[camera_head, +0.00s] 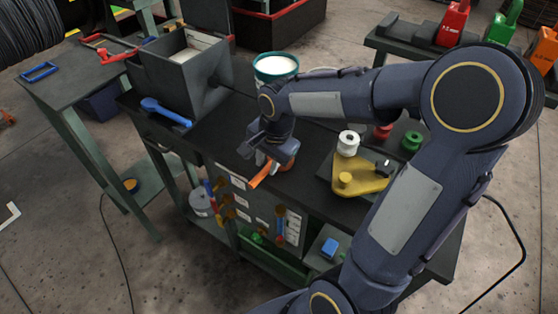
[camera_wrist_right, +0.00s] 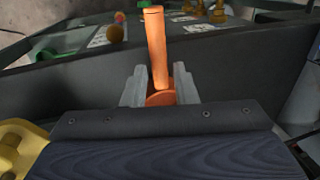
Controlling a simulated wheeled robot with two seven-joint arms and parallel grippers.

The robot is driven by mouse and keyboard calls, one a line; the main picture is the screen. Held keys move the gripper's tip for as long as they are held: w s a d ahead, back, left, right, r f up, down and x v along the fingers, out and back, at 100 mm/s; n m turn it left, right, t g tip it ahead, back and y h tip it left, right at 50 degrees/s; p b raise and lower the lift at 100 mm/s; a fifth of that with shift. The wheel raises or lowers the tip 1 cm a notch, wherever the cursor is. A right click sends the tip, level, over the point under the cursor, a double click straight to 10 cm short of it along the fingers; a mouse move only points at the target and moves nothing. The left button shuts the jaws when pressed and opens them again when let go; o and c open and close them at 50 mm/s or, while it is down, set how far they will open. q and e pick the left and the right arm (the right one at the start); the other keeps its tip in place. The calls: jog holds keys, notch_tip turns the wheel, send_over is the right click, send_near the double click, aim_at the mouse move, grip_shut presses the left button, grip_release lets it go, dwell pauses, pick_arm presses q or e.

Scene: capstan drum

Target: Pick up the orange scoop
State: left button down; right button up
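The orange scoop (camera_head: 261,175) has its handle tilted over the front edge of the dark workbench in the head view. In the right wrist view the orange handle (camera_wrist_right: 157,45) points up and away, with a rounded orange part low between the fingers. My right gripper (camera_wrist_right: 160,82) has one grey finger on each side of the orange piece. Whether the fingers press on it cannot be told. In the head view my right gripper (camera_head: 252,147) is just above and beside the scoop, partly hiding it. My left gripper is not in view.
A grey hopper box (camera_head: 180,68) with a blue scoop (camera_head: 165,112) stands at the left of the bench. A green-rimmed container (camera_head: 275,67) stands behind my gripper. A yellow base (camera_head: 362,177) with a white spool (camera_head: 348,143) is to the right. Tools hang on the front panel below.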

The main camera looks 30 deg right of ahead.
aim_at(265, 169)
jog(key=shift+w+a+f, duration=0.15)
jog(key=shift+f, duration=0.85)
jog(key=shift+w+a+f, duration=0.1)
jog(key=shift+a+f, duration=0.05)
jog(key=shift+f, duration=0.8)
grip_shut()
notch_tip(265, 169, up, 10)
jog(key=shift+r, duration=0.1)
jog(key=shift+c, duration=1.7)
grip_release()
grip_shut()
